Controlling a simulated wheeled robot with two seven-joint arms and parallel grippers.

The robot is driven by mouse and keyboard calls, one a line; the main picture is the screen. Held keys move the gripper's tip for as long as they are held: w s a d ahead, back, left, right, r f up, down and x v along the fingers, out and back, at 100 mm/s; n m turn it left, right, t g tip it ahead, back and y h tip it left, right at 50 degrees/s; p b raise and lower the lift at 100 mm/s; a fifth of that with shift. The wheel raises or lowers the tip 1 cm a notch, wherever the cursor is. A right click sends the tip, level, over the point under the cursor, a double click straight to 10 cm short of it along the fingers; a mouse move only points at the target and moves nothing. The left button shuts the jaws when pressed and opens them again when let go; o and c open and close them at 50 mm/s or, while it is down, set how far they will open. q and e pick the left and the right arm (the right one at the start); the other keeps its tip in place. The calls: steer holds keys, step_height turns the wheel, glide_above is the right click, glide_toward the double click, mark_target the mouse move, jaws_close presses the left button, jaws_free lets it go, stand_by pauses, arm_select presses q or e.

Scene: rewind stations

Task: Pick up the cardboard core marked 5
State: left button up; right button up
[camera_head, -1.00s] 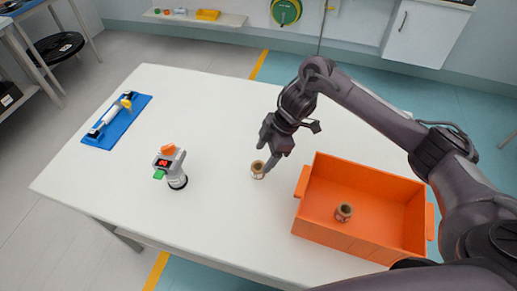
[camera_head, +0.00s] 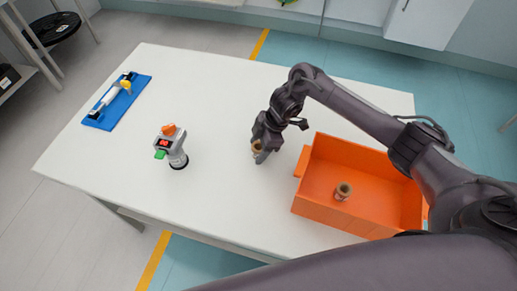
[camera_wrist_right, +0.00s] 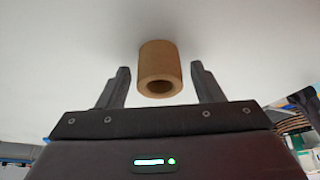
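A small brown cardboard core (camera_head: 257,146) stands on the white table, left of the orange crate. My right gripper (camera_head: 260,150) is down around it and partly hides it in the head view. In the right wrist view the core (camera_wrist_right: 160,68) is between the two open fingers of my right gripper (camera_wrist_right: 160,84), with a gap on each side. No number can be read on it. A second core (camera_head: 343,191) stands inside the orange crate (camera_head: 329,211); its marking is too small to read. My left gripper is not in view.
The white table (camera_head: 215,215) is clear in its middle and front. A blue board (camera_head: 117,104) with a roller lies at the far left.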

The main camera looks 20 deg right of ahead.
steer(key=c, duration=0.9)
steer(key=shift+r, duration=0.1)
